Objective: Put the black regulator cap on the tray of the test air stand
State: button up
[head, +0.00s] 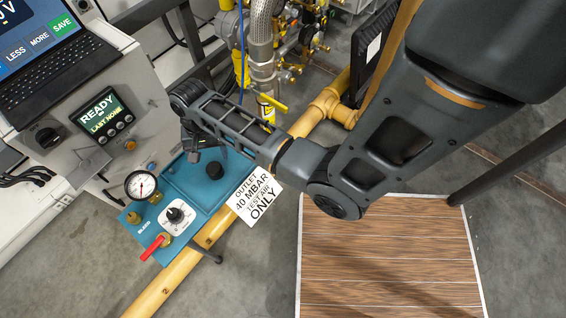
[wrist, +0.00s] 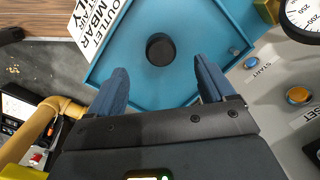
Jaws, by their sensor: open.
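The black regulator cap (wrist: 160,49) is a round dark piece resting on the blue tray (wrist: 125,52) of the test air stand. In the head view the cap (head: 214,170) is on the tray (head: 180,178), below my gripper (head: 207,152), with a dark patch like a shadow beside it. In the wrist view my gripper (wrist: 160,70) is open. Its two blue fingers are wide apart, with the cap seen beyond the gap between them and touching neither. Nothing is held.
The stand carries a pressure gauge (head: 140,184), a black knob on a white dial (head: 175,214) and a red lever (head: 152,247). An outlet sign (head: 254,197) hangs beside the tray. A yellow pipe (head: 190,262) runs below. A grey control panel (head: 120,115) stands left.

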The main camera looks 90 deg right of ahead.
jog(key=s+a+f+n+t+h, duration=0.2)
jog(key=s+a+n+t, duration=0.1)
jog(key=s+a, duration=0.35)
jog(key=s+a+r+n+t, duration=0.4)
jog(key=s+a+r, duration=0.2)
jog(key=s+a, duration=0.1)
jog(key=s+a+r+n+t, duration=0.1)
jog(key=s+r+n+t, duration=0.1)
jog(key=r, duration=0.6)
jog(key=s+a+r+n+t, duration=0.2)
jog(key=s+r+n+t, duration=0.1)
jog(key=r, duration=0.6)
jog(key=s+a+r+n+t+y, duration=0.1)
jog(key=s+r, duration=0.3)
jog(key=r, duration=0.4)
jog(key=shift+s+a+r+n+t, duration=0.2)
jog(key=shift+s+a+n+t, duration=0.1)
jog(key=shift+a+n+t, duration=0.5)
jog(key=shift+d, duration=0.15)
jog(key=shift+c, duration=0.4)
